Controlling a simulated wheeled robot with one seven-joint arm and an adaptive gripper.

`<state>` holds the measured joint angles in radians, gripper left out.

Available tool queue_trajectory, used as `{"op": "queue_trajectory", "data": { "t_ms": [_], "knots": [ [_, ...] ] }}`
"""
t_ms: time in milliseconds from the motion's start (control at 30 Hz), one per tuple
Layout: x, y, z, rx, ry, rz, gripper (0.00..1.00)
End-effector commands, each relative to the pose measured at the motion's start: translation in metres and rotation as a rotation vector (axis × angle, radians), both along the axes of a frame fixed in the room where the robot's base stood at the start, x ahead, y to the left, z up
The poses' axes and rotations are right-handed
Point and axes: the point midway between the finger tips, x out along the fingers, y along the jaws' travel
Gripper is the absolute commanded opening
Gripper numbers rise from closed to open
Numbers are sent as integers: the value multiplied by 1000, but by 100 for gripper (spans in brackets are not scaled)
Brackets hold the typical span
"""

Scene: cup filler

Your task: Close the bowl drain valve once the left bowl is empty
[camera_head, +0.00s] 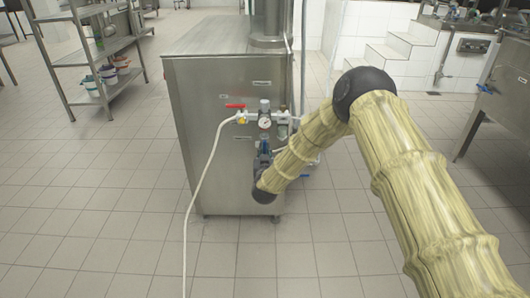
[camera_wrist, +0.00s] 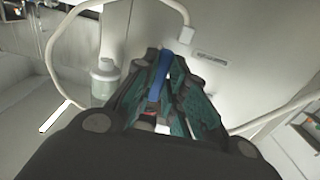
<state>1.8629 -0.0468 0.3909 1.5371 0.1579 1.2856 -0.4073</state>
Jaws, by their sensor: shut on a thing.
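My gripper (camera_head: 264,158) is at the front of a steel cabinet, below a round gauge. In the wrist view my gripper (camera_wrist: 165,85) is shut on a blue valve handle (camera_wrist: 161,72), with its dark green finger pads on both sides of it. The blue handle also shows as a small patch above my gripper in the head view (camera_head: 266,143). The valve body is mostly hidden behind my fingers. The labels are too small to read, so I cannot tell which valve is the bowl drain. I cannot make out the left bowl in either view.
The steel cabinet (camera_head: 215,165) carries a red valve handle (camera_head: 235,106), a gauge (camera_head: 264,122) and a white hose (camera_head: 205,165) hanging to the floor. A shelf rack (camera_head: 90,60) stands at the left. The tiled floor (camera_head: 100,210) in front is clear.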

Motion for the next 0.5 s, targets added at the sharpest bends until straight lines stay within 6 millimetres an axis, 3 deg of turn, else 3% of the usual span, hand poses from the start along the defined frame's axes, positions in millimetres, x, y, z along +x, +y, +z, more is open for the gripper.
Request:
{"op": "queue_trajectory", "data": {
  "t_ms": [267,500],
  "knots": [
    [0,1,0,71,0,-1,0],
    [0,4,0,242,1,-2,0]
  ]
}}
